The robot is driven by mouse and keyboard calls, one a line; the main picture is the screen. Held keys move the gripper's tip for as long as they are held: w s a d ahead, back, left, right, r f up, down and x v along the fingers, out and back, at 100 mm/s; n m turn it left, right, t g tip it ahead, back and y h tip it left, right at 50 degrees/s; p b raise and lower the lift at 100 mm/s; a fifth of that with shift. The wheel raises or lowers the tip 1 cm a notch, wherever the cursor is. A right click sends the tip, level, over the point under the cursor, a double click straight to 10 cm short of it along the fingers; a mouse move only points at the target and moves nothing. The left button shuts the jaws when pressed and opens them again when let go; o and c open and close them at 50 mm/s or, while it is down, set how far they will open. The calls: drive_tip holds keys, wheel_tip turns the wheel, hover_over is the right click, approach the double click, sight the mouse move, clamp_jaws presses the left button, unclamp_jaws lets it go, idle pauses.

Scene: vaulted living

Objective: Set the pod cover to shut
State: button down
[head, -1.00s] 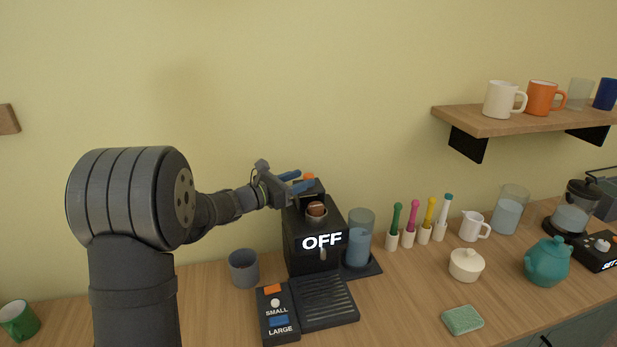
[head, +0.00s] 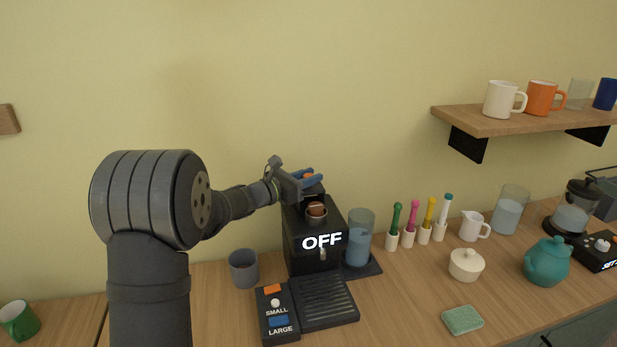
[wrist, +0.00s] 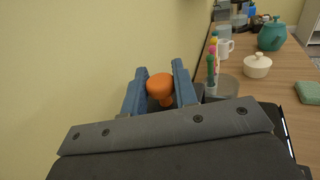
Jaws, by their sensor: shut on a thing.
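The black coffee machine (head: 313,258) stands against the wall with its display reading OFF. Its pod cover (head: 314,190) is raised at the back of the top, so the brown pod (head: 316,209) shows in its open well. The cover's orange knob (head: 308,177) is between the blue fingers of my gripper (head: 316,176), which is shut on it. The wrist view also shows the orange knob (wrist: 160,86) between the two fingers. The cover's hinge is hidden behind my gripper.
A grey cup (head: 243,268) stands left of the machine, and a clear water container (head: 360,238) is close on its right. A SMALL/LARGE button panel (head: 277,314) and drip tray (head: 325,301) lie in front. The wall is close behind.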

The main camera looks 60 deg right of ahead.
sight(317, 206)
drive_tip(key=s+a, duration=0.5)
drive_tip(key=shift+s+a, duration=0.3)
drive_tip(key=shift+s, duration=0.05)
drive_tip(key=shift+s+a, duration=0.1)
drive_tip(key=shift+s, duration=0.05)
drive_tip(key=c, duration=1.2)
unclamp_jaws()
drive_tip(key=shift+a, duration=0.15)
drive_tip(key=shift+a, duration=0.1)
drive_tip(key=v, duration=1.7)
